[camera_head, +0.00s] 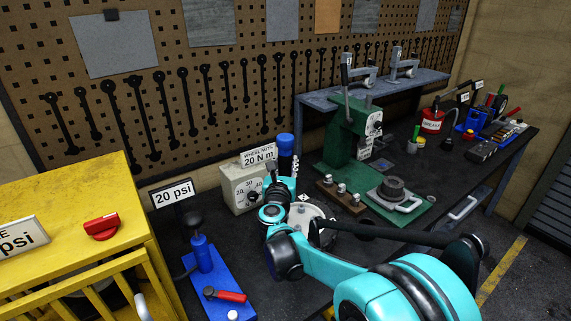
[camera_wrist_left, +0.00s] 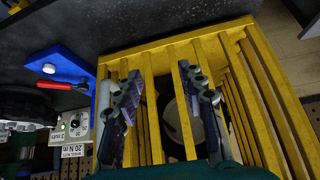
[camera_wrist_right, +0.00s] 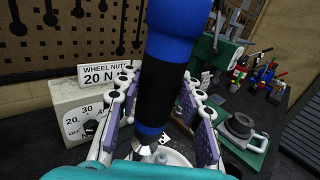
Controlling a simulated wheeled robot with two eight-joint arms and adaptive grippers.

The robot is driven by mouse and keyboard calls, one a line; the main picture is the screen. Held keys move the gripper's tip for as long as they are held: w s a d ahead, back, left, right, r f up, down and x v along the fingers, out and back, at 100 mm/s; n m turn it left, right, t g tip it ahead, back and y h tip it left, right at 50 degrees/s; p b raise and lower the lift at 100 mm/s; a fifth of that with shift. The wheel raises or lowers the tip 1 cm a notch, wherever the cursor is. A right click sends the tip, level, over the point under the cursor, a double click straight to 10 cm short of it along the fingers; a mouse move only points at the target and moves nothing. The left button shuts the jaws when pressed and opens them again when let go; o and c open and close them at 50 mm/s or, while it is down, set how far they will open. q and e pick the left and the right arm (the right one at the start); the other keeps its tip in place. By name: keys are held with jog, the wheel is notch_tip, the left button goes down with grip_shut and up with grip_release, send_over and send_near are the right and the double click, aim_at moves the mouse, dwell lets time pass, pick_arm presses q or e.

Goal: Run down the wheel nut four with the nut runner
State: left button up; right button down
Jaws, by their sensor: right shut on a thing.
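My right gripper (camera_wrist_right: 161,84) is shut on the nut runner (camera_wrist_right: 168,75), a blue tool with a black grip band, held about upright. In the head view the nut runner's blue top (camera_head: 286,143) rises above my right gripper (camera_head: 279,190). Its metal lower end points down at a pale hub (camera_wrist_right: 172,157), part of the wheel (camera_head: 306,212) on the bench. My arm and gripper hide much of the wheel. I cannot make out wheel nut four or whether the tool touches it. My left gripper (camera_wrist_left: 160,72) is open and empty above the yellow cage.
A dial box (camera_head: 240,187) with a "20 N m" sign stands behind the wheel. The yellow cage (camera_head: 75,205) and a blue pump base (camera_head: 215,285) with a red lever are to the left. A green press (camera_head: 345,140) stands behind right.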

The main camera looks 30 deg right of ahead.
jog(key=shift+f, duration=0.15)
jog(key=shift+f+b, duration=2.35)
jog(key=shift+f, duration=0.35)
jog(key=shift+f+b, duration=1.15)
jog(key=shift+f, duration=0.25)
dwell(0.8)
dwell(0.6)
